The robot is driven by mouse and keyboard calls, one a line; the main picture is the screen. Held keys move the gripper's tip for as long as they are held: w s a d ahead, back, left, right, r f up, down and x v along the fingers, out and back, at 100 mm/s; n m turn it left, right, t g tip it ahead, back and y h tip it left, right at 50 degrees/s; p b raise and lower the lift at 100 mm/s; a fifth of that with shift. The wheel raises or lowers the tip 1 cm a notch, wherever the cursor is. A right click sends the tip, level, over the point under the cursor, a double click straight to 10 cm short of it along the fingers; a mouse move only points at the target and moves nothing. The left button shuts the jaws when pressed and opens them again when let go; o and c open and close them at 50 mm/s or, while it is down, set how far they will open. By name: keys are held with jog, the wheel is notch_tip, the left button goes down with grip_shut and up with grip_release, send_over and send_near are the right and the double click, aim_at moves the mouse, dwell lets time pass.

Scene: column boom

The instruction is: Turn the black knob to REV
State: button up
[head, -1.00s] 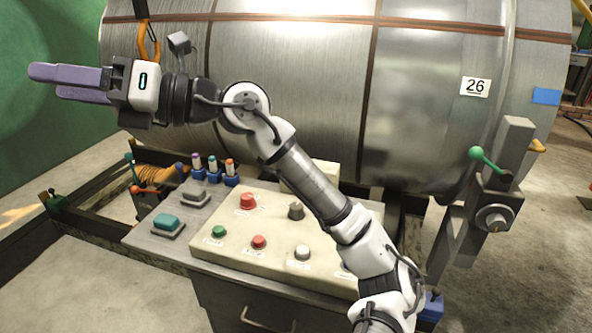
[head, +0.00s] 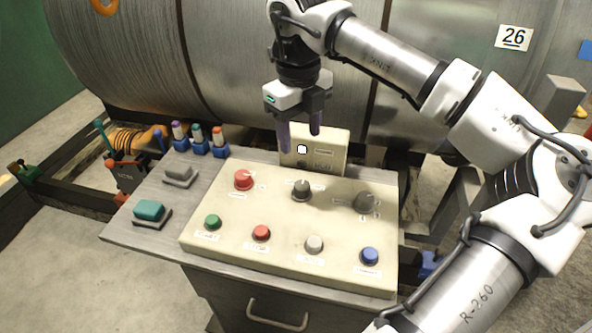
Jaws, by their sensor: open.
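A black knob (head: 301,190) with a pale mark on top sits at the upper middle of the cream control panel (head: 225,240). A dark grey knob (head: 366,203) sits to its right. The labels around both are too small to read, so I cannot tell where REV is. My gripper (head: 300,140) points down with its two purple fingers apart and empty. In the picture it is above the black knob, in front of the upright cream box at the panel's back. It touches neither knob.
The panel also carries a red knob (head: 244,180) and green (head: 212,222), red (head: 261,233), white (head: 314,244) and blue (head: 369,256) buttons. Several capped markers (head: 198,138) stand at the back left. A teal block (head: 149,211) lies on the left. A large metal drum (head: 230,70) stands behind.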

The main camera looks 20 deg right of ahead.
aim_at(301, 185)
notch_tip(301, 185, down, 13)
jog(key=p, duration=0.2)
jog(key=shift+s+d+p, duration=0.1)
jog(key=shift+d+p, duration=0.05)
jog(key=shift+p, duration=0.2)
jog(key=c, duration=1)
jog(key=shift+f, duration=0.1)
